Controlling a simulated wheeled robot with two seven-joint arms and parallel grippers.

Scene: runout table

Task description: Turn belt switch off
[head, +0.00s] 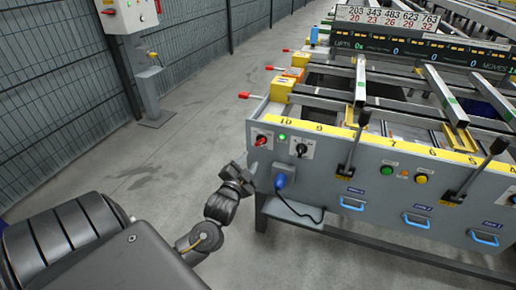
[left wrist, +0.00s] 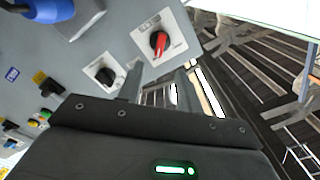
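A red rotary switch (head: 262,140) on a white plate sits at the left end of the grey panel (head: 345,158). A black rotary switch (head: 301,149) on a white plate is to its right. The plate lettering is too small to read, so I cannot tell which is the belt switch. My left gripper (head: 237,178) is beside the panel's left end, lower than the red switch and apart from it. In the left wrist view the red switch (left wrist: 159,42) and black switch (left wrist: 105,75) lie beyond the fingers, which look apart and empty. My right gripper is not in view.
A green lamp (head: 282,137) glows between the switches. A blue plug (head: 281,181) with a black cable sits below. Black levers (head: 354,138), push buttons (head: 386,170) and blue handles (head: 352,204) are further right. Open floor and a mesh fence (head: 60,90) lie left.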

